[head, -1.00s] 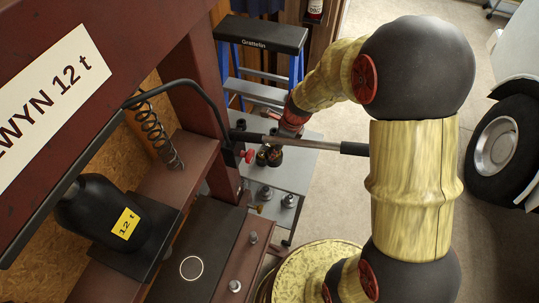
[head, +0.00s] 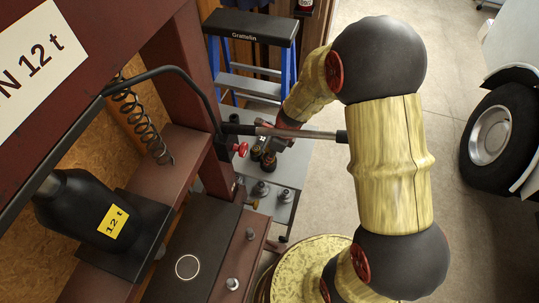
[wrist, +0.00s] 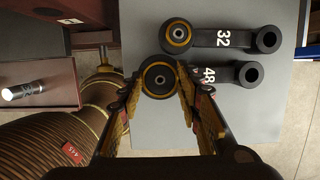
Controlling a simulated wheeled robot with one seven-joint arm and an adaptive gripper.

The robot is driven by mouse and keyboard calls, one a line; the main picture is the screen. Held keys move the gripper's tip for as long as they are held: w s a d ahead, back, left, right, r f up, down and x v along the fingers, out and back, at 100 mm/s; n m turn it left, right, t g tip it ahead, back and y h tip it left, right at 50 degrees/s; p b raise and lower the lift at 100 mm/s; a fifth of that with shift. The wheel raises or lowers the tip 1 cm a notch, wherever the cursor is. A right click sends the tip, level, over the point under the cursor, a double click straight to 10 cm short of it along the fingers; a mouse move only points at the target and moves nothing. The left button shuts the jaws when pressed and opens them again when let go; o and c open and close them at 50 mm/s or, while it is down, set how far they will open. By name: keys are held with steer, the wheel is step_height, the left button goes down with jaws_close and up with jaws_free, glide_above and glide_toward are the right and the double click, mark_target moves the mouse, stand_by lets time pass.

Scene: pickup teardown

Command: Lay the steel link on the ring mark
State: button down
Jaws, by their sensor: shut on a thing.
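Two dark links lie side by side in the wrist view: one marked 32 (wrist: 222,38) at the top and one marked 48 (wrist: 221,74) below it. My gripper (wrist: 160,84) is shut on the round bushed end of the 48 link, one finger on each side. In the head view my gripper (head: 270,150) is low over the grey bench, partly hidden behind the rod, and the links are hard to make out. The ring mark (head: 187,267) is a thin white circle on a dark plate (head: 222,225) on the press bed, nearer the camera and left of my gripper.
A long grey rod (head: 300,133) crosses in front of my gripper. The red press frame (head: 180,65) and a black jack (head: 85,210) stand left. Several metal pieces stand on the bench (head: 290,180).

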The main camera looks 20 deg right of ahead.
steer(key=c, duration=1.3)
jaws_free()
steer(key=shift+f, duration=0.1)
steer(key=shift+o, duration=0.2)
